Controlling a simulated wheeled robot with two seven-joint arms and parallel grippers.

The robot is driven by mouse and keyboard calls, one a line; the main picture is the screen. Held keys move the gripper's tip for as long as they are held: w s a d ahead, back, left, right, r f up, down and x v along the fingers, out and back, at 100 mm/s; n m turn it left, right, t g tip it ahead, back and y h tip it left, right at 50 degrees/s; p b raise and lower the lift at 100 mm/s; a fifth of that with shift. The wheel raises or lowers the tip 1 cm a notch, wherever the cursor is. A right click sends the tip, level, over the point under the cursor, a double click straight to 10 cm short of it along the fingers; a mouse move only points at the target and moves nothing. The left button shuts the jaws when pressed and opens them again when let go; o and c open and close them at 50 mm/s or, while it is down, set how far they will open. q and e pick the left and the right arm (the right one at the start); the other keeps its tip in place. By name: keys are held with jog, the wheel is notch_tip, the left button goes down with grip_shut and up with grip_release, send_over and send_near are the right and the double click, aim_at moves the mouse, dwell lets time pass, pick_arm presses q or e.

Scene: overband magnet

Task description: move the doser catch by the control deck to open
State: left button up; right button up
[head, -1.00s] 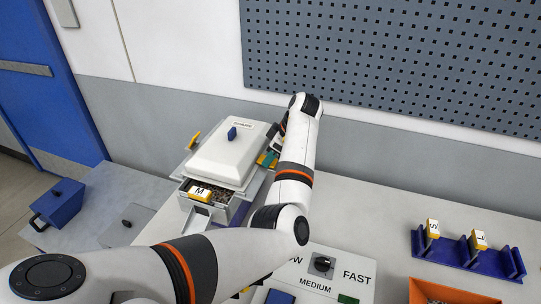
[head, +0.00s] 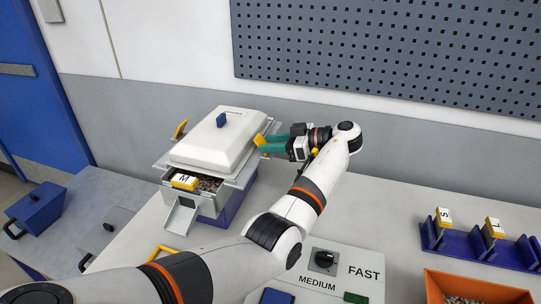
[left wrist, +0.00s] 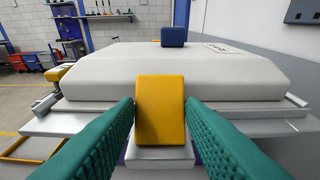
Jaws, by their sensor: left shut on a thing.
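The doser is a grey box with a white lid (head: 215,145) and a blue knob on top. A yellow catch (head: 259,141) is at its right side, the side nearer the control deck (head: 325,272). My left gripper (head: 264,145), with green fingers, comes from the right and is shut on this catch. In the left wrist view the catch (left wrist: 160,110) stands upright between the two green fingers (left wrist: 160,125), in front of the lid's edge. Another yellow catch (head: 181,128) sticks up at the lid's left side. My right gripper is not in view.
A yellow block marked M (head: 185,181) sits at the doser's front opening, above a grey chute (head: 181,216). A blue rack (head: 480,250) with yellow tagged pieces and an orange bin (head: 475,285) stand at the right. A blue box (head: 35,208) is at the left.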

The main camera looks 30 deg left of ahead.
pick_arm(q)
jog(key=shift+d+f+y+b, duration=0.1)
jog(key=shift+d+y+b, duration=0.05)
jog(key=shift+y+b, duration=0.7)
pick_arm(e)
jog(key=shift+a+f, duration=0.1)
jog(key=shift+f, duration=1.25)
pick_arm(q)
jog(key=o, duration=1)
jog(key=shift+d, duration=0.1)
